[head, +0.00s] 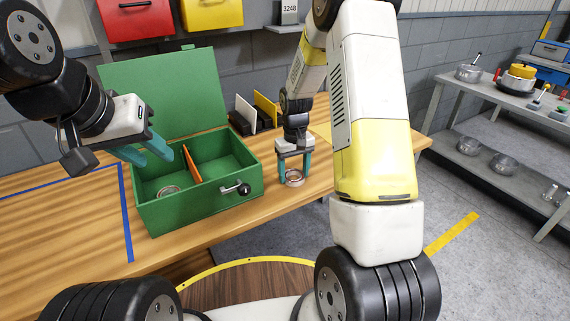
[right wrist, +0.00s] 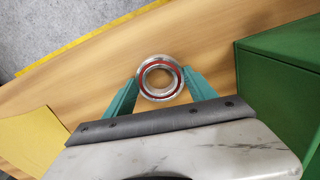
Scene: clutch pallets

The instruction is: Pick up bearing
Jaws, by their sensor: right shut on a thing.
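A ring-shaped bearing (head: 294,178) with a silver rim and a reddish inner ring is at the wooden table's front right, right of the green box. My right gripper (head: 294,167) points down and is shut on it, one teal finger on each side. In the right wrist view the bearing (right wrist: 159,77) sits between the fingertips of my right gripper (right wrist: 160,85). I cannot tell whether it touches the table. My left gripper (head: 160,152) is open and empty above the left part of the green box.
The open green box (head: 205,208) has an orange divider (head: 192,164); another ring (head: 168,191) lies in its left compartment. Its lid stands up behind. A rack with upright plates (head: 264,108) stands behind. Blue tape (head: 126,225) marks the table's left. A shelf with pots (head: 470,72) is at far right.

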